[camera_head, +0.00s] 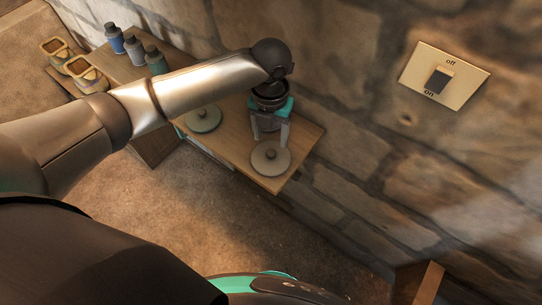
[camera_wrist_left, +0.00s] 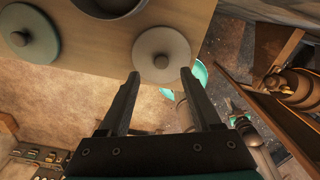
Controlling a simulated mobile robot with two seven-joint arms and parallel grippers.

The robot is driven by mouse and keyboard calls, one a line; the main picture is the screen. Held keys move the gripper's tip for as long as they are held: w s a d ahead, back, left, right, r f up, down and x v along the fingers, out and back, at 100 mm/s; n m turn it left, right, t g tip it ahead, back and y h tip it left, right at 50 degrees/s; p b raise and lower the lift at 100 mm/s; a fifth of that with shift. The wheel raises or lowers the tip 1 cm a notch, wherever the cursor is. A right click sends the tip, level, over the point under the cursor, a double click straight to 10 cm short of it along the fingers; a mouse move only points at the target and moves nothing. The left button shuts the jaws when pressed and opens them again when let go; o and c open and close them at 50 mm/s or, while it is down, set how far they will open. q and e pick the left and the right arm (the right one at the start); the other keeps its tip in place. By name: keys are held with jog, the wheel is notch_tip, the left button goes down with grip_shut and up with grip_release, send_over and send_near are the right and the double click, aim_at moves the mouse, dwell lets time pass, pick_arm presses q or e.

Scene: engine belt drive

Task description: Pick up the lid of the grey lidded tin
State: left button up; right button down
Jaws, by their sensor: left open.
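The grey lidded tin (camera_head: 282,166) stands near the front right end of a wooden shelf, with its round lid and small knob on top. In the left wrist view the grey lid (camera_wrist_left: 148,44) lies just beyond the fingertips, with its knob (camera_wrist_left: 161,61) between their lines. My left gripper (camera_head: 270,133) is open and empty, close to the grey lid; in the left wrist view its two fingers (camera_wrist_left: 161,75) are spread wide. A green-grey lidded tin (camera_head: 203,119) stands to the left on the same shelf. My right gripper is not in view.
The wooden shelf (camera_head: 310,134) runs along a stone wall. Several bottles (camera_head: 134,48) stand at its far left. Two yellowish containers (camera_head: 82,70) stand left of them. A wall switch (camera_head: 438,80) marked off and on is at the right.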

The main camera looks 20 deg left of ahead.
aim_at(271, 152)
pick_arm(q)
notch_tip(271, 152, down, 6)
jog(key=shift+d+r, duration=0.1)
dwell(0.4)
grip_shut()
dwell(0.3)
